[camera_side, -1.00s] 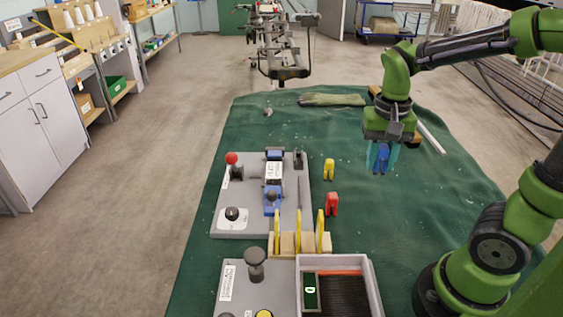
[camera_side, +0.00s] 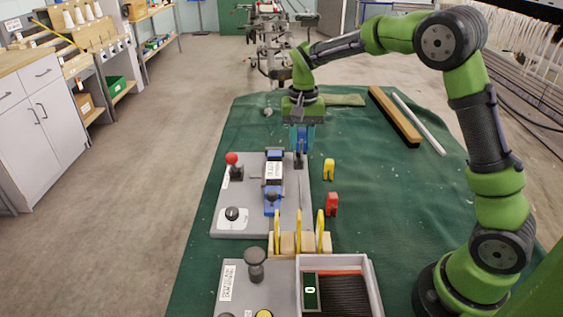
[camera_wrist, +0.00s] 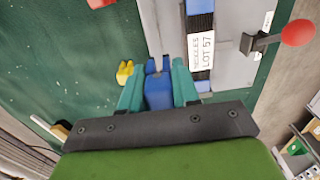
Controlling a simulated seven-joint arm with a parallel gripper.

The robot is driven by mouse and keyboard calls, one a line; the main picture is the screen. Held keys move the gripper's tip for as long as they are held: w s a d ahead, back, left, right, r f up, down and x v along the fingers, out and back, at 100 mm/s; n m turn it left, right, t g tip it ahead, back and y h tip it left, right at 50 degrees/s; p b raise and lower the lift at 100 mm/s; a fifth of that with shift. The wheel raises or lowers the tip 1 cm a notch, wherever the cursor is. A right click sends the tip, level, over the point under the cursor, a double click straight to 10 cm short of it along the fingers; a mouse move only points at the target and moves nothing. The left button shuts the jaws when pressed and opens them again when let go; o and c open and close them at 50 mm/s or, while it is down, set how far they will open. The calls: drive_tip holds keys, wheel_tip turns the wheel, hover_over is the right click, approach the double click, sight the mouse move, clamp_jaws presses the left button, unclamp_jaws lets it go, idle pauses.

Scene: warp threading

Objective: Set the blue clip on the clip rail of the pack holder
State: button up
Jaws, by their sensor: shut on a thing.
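My gripper (camera_side: 301,146) is shut on the blue clip (camera_side: 301,137), over the far right corner of the grey pack holder board (camera_side: 240,207). In the wrist view the blue clip (camera_wrist: 158,92) sits upright between the teal fingers. The clip rail (camera_side: 301,186) runs along the board's right side, and its far end is hidden behind the gripper. The clip is close to that far end; I cannot tell whether it touches the rail. A blue-ended pack with a white label (camera_side: 273,171) lies in the holder, left of the rail.
A yellow clip (camera_side: 329,169) and a red clip (camera_side: 332,204) stand on the green cloth right of the board. A red-knobbed lever (camera_side: 232,160) stands on the board's left. Yellow upright pieces (camera_side: 298,232) on a wooden block stand nearer.

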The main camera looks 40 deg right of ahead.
drive_tip(key=shift+f, duration=3.95)
drive_tip(key=shift+f, duration=0.6)
drive_tip(key=shift+f, duration=0.6)
drive_tip(key=shift+f, duration=0.65)
drive_tip(key=o, duration=1.1)
drive_tip(key=shift+o, duration=0.2)
drive_tip(key=shift+o, duration=1.3)
